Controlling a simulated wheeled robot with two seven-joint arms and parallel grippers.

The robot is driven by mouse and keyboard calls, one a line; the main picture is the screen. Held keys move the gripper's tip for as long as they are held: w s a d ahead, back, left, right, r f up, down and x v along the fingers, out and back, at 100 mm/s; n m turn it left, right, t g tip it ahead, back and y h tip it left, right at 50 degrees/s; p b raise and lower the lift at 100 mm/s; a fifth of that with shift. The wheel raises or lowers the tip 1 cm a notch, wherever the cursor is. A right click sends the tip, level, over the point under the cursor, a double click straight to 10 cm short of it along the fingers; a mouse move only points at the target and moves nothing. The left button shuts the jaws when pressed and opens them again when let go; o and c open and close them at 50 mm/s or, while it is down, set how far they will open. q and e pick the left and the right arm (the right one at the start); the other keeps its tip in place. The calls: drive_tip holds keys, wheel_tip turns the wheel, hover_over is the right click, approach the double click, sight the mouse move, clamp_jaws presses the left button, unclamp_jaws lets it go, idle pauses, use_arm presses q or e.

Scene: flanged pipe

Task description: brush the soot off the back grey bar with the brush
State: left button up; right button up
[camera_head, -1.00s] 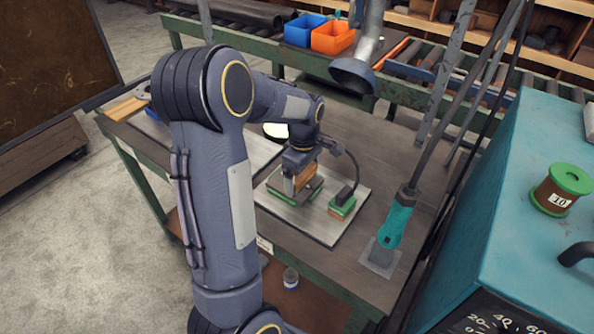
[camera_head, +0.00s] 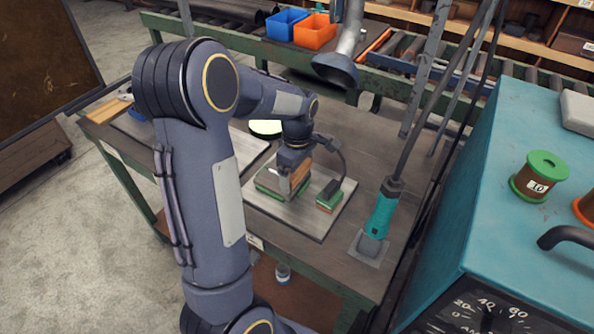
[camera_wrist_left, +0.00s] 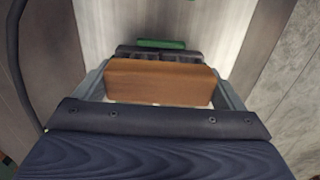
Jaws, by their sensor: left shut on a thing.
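My left gripper (camera_head: 292,180) is shut on a wooden block (camera_head: 301,173), which looks like the brush's handle. The wooden block also lies between the fingers in the left wrist view (camera_wrist_left: 160,82). The gripper is low over a metal plate (camera_head: 318,228) on the bench. A grey bar (camera_head: 271,177) with green parts around its base lies on the plate, just left of and below the gripper. The gripper partly covers it. The brush's bristles are hidden, so I cannot tell whether they touch the bar. I cannot make out soot.
A teal tool (camera_head: 381,213) stands at the bench's right. A grey suction nozzle (camera_head: 336,70) hangs behind. A teal cabinet (camera_head: 510,150) bounds the right side.

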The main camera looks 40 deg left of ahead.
use_arm(q)
wheel_tip(320, 180, up, 6)
drive_tip(key=p, duration=0.4)
drive_tip(key=shift+f, duration=0.15)
idle(0.3)
drive_tip(key=shift+f+b, duration=0.95)
drive_tip(key=shift+f, duration=0.5)
drive_tip(key=shift+f, duration=0.15)
drive_tip(key=shift+f+b, duration=1.35)
drive_tip(key=shift+f, duration=0.4)
drive_tip(key=shift+a, duration=0.15)
